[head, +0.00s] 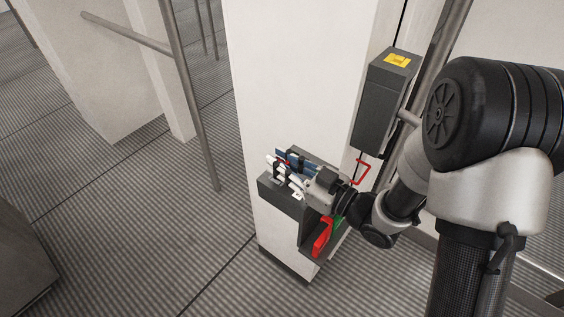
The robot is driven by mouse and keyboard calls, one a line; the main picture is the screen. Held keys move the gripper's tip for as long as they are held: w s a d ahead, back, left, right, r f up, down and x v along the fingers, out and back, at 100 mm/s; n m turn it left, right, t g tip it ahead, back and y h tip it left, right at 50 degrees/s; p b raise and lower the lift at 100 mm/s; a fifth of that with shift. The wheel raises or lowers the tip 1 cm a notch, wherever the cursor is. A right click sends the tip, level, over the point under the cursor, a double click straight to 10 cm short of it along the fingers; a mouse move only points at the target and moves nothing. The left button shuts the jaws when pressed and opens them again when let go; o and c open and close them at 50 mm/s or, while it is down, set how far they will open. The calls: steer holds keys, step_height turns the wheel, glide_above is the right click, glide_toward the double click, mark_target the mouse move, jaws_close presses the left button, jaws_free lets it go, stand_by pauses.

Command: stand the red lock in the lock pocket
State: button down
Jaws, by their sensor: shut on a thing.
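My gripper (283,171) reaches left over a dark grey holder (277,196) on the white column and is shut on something. A small bit of red (287,161) shows between its fingers; it may be the red lock, but the fingers hide most of it. Blue pieces (294,158) lie close to the fingers, and I cannot tell whether they touch. The lock pocket cannot be told apart in this view. A larger red piece (322,237) sits lower, at the front of the dark holder, below my gripper.
A grey box with a yellow label (397,60) is on the column, upper right. A thin red loop (362,172) sticks out below it, close to my wrist. A green piece (338,222) shows beside the lower red piece. Ribbed floor (150,230) is clear on the left.

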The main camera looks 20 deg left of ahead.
steer(key=shift+f+b, duration=0.4)
steer(key=shift+f, duration=0.1)
steer(key=c, duration=1.4)
jaws_free()
steer(key=shift+d, duration=0.1)
steer(key=v, duration=1.2)
